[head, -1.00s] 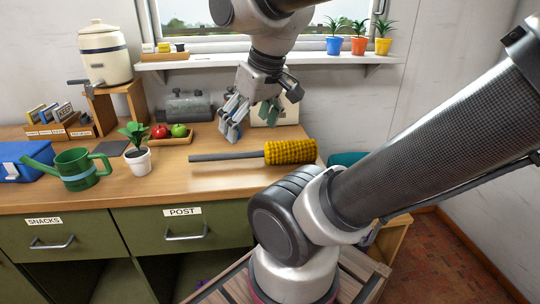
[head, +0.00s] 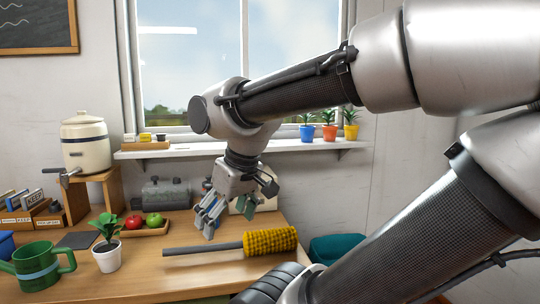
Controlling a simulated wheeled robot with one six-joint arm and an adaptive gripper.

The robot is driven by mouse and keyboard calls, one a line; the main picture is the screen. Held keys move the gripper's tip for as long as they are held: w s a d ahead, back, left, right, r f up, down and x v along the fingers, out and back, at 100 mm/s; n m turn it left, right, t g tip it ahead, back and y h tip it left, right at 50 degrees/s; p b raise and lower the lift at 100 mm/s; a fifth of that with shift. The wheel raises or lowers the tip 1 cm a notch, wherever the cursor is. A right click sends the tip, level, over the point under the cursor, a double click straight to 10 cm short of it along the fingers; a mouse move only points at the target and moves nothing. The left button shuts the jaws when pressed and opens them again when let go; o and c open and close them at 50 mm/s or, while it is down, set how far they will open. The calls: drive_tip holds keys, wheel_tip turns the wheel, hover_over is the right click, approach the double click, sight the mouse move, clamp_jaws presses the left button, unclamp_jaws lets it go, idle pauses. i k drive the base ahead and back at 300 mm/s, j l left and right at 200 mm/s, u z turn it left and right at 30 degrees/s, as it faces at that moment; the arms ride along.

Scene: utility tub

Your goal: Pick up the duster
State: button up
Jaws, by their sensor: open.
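The duster lies flat on the wooden counter, with a fluffy yellow head (head: 270,241) at the right and a long grey handle (head: 203,248) pointing left. My gripper (head: 225,220) hangs above and slightly behind the duster, fingers pointing down and apart. It is open and empty. Its fingertips are near the place where handle and head meet. I cannot tell the exact gap between the fingers and the duster.
A potted plant (head: 107,245), a green watering can (head: 40,270) and a tray with red and green fruit (head: 144,231) stand to the left. A grey metal container (head: 166,195) stands behind. A teal bin (head: 338,248) is beyond the counter's right end. Bare counter lies around the duster.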

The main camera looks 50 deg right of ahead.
sight(285, 238)
drive_tip(key=j+z, duration=0.2)
drive_tip(key=z, duration=0.4)
drive_tip(key=j+z, duration=0.3)
drive_tip(key=j, duration=0.4)
drive_tip(key=k+j+z, duration=0.1)
drive_tip(key=j+z, duration=0.25)
drive_tip(key=j, duration=0.35)
drive_tip(key=k+j, duration=0.1)
drive_tip(key=j, duration=0.35)
drive_tip(key=k+j, duration=0.1)
drive_tip(key=j, duration=0.35)
